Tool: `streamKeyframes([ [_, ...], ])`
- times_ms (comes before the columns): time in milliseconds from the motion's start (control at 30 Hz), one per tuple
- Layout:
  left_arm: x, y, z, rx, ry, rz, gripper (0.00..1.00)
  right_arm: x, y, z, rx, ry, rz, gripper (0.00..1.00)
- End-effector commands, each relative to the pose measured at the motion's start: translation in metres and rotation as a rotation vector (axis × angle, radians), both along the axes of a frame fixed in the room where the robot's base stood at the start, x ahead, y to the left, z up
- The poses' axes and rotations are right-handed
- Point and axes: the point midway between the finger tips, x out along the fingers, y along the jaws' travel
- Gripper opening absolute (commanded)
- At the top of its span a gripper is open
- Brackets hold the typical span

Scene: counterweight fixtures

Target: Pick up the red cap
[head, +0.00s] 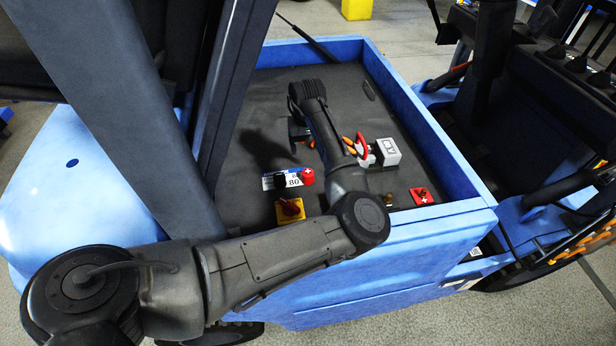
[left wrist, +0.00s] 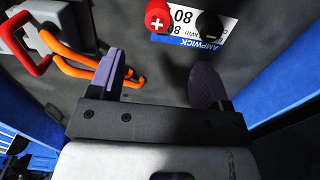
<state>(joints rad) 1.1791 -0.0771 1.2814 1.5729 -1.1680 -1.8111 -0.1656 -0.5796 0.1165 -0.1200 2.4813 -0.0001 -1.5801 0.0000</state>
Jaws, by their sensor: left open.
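The red cap (head: 307,176) with a white plus sign stands on the dark panel, at the right end of a white and blue label (head: 268,182) reading 80. My left gripper (head: 303,138) is open and empty, a little behind the red cap in the head view. In the left wrist view its two purple fingers (left wrist: 158,78) are apart, with bare panel between them and the cap beyond them. My right gripper is not in view.
A white box (head: 385,152) with a red handle (head: 362,146) and orange cables stands to the right. A yellow-based red switch (head: 290,209), a brass post (head: 388,200) and a red plus plate (head: 421,196) are near the front. Blue walls (head: 425,130) bound the bay.

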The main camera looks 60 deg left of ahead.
Motion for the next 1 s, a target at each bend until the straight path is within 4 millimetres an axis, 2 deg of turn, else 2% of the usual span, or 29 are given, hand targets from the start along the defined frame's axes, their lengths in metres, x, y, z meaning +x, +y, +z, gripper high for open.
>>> streamKeyframes([
  [100, -0.001, -0.001, -0.024, -0.002, 0.005, -0.001, 0.71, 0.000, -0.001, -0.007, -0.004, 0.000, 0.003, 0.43],
  [333, 0.000, 0.000, -0.060, -0.001, 0.003, 0.000, 0.71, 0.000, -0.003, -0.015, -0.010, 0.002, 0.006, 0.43],
  [500, 0.000, 0.001, -0.073, 0.001, 0.002, 0.000, 0.71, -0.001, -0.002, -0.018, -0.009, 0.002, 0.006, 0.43],
  [767, 0.001, 0.001, -0.082, 0.000, 0.001, 0.000, 0.71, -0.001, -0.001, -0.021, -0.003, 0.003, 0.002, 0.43],
  [1000, 0.005, 0.005, -0.111, 0.000, 0.001, 0.001, 0.71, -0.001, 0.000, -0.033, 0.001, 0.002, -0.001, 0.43],
])
